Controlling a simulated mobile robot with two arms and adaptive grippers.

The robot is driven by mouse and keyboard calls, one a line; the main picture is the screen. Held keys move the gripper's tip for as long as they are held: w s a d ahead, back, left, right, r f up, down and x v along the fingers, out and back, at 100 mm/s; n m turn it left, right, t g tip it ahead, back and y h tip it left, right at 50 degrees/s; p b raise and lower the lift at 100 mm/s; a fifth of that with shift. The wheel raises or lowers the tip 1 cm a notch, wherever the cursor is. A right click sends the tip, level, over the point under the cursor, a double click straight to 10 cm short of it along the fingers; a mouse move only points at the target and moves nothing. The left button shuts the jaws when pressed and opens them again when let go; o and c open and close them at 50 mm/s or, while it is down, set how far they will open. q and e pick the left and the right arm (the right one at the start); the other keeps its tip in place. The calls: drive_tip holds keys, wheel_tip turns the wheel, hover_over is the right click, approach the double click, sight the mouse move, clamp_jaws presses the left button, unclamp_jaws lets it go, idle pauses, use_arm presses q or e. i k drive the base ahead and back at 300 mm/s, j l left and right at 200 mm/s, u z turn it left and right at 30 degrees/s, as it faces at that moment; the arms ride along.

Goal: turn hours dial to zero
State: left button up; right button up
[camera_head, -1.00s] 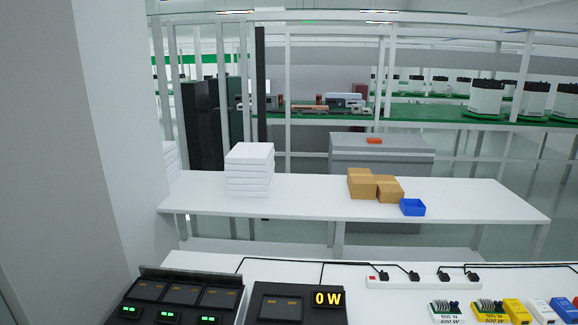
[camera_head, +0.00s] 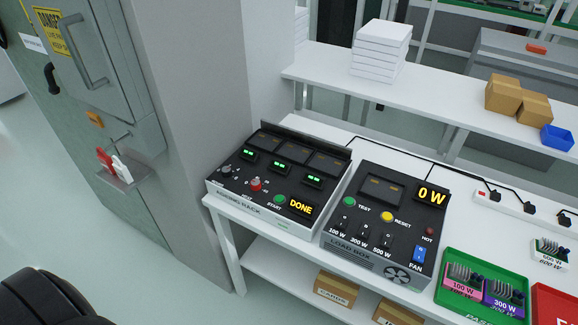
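The aging rack panel (camera_head: 232,199) sits at the left end of the white bench, with green lit displays and a yellow DONE sign (camera_head: 300,207). It has a grey knob (camera_head: 226,170) at its left and a red knob (camera_head: 256,184) to the right of that, with small marks around them. The marks are too small to read, so I cannot tell which is the hours dial or where it points. A green START button (camera_head: 279,199) is beside them. Neither of my grippers is in view.
The load box (camera_head: 345,262) with switches and a 0 W display stands to the right of the rack. A green tray (camera_head: 447,299) with modules is farther right. A grey cabinet (camera_head: 100,70) with a handle stands left, beside a pillar.

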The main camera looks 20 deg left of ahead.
sight(226, 172)
drive_tip(key=u, duration=1.25)
